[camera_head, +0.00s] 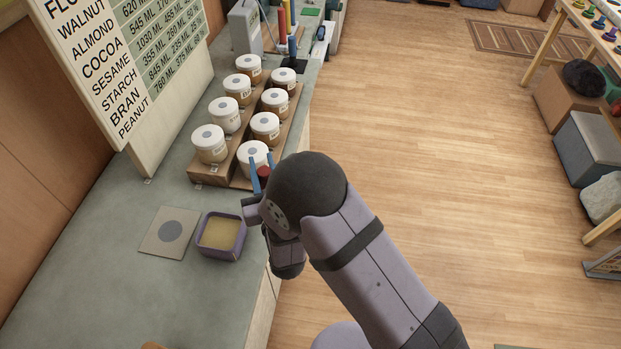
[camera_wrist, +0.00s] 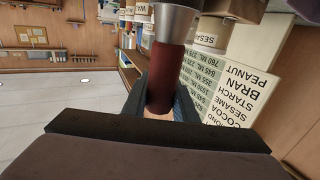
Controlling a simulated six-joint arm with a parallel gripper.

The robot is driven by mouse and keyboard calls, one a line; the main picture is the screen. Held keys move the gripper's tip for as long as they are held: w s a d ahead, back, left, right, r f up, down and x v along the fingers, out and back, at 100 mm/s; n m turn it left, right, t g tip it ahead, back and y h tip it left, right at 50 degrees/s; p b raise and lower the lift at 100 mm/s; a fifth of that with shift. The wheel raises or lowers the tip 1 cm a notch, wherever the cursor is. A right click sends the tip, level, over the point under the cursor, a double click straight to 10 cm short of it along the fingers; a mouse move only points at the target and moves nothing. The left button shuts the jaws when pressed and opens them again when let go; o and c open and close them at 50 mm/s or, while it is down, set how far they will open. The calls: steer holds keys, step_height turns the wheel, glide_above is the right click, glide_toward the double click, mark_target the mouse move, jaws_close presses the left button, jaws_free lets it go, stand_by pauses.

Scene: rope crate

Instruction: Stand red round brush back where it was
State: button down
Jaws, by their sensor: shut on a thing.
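My gripper (camera_head: 264,168) is low over the counter's right edge, by the front end of the jar rack. Its blue fingers are shut on the red round brush (camera_head: 264,172), of which only a small dark red part shows in the head view. In the wrist view the brush (camera_wrist: 165,72) is a dark red cylinder with a silver metal collar (camera_wrist: 173,22). The blue fingers (camera_wrist: 160,104) grip it near the end closest to the camera. The far end of the brush is cut off by the picture's top edge.
A wooden rack (camera_head: 212,176) holds several white-lidded jars beside the gripper. A purple square dish (camera_head: 240,242) with yellowish contents and a flat tile with a grey disc (camera_head: 171,229) lie in front. A lettered board (camera_head: 125,65) stands left. Coloured upright sticks (camera_head: 282,25) stand behind.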

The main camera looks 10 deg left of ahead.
steer(key=s+a+r+n+g+y, duration=0.3)
steer(key=s+a+r+y, duration=0.1)
steer(key=s+a, duration=0.45)
steer(key=s+a+f+n+g+y, duration=0.1)
steer(key=s+a, duration=0.1)
steer(key=s, duration=0.7)
steer(key=s+a+f+n+g+y+p, duration=0.1)
steer(key=s+a+n+g+y, duration=0.1)
steer(key=s, duration=0.7)
steer(key=shift+f, duration=0.2)
steer(key=shift+f+b, duration=0.1)
steer(key=shift+b, duration=0.2)
step_height(320, 180, down, 6)
steer(key=b, duration=0.5)
steer(key=shift+b, duration=0.35)
steer(key=shift+f+b, duration=0.45)
steer(key=shift+b, duration=0.05)
steer(key=c, duration=1.4)
jaws_free()
steer(key=shift+o, duration=0.2)
steer(key=shift+s, duration=0.1)
